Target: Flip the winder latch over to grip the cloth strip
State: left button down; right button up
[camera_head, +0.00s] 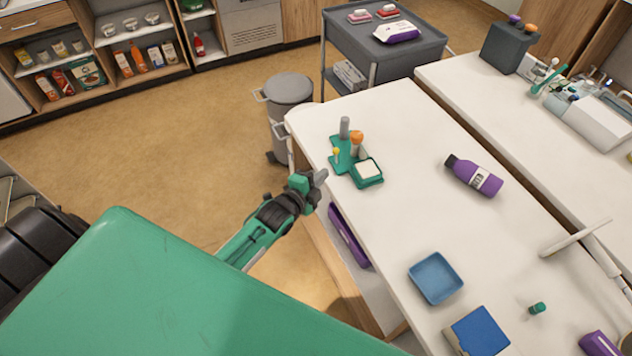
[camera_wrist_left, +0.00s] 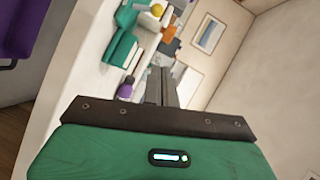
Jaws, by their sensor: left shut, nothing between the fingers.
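The winder (camera_head: 345,152) stands near the far left edge of the white table. It has a green base, an upright grey post, an orange-topped post and a small yellow-tipped piece. A pale square pad, possibly the cloth, lies in its green square part (camera_head: 367,181). I cannot make out which piece is the latch. In the left wrist view the green winder (camera_wrist_left: 124,47) and a yellow ball show beyond the fingers. My left gripper (camera_head: 320,178) is shut and empty, just left of the winder and apart from it. My right gripper is not in view.
A purple bottle (camera_head: 474,176) lies right of the winder. A blue tray (camera_head: 435,278), a blue box (camera_head: 478,332) and a small green-capped item (camera_head: 537,308) are nearer. A grey bin (camera_head: 289,100) stands beyond the table's left edge. The table's middle is clear.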

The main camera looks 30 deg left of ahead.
pick_arm(q)
jog(key=shift+v, duration=0.95)
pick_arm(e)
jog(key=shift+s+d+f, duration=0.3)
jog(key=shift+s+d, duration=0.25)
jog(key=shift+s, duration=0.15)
pick_arm(q)
jog(key=s+a+f+n+g+y, duration=0.1)
jog(key=s+f+n+g, duration=0.45)
jog(key=f, duration=0.95)
jog(key=s+a+f+n+g+y, duration=0.1)
jog(key=s+f+n, duration=0.1)
jog(key=s+f, duration=1.05)
jog(key=s+f+n+g, duration=0.3)
jog(key=s+f, duration=0.8)
jog(key=s, duration=0.4)
jog(key=s+f+n+g, duration=0.4)
jog(key=s+f, duration=0.7)
jog(key=s, duration=0.4)
jog(key=shift+d+g+y, duration=0.2)
jog(key=shift+g+y, duration=0.2)
jog(key=shift+g, duration=0.15)
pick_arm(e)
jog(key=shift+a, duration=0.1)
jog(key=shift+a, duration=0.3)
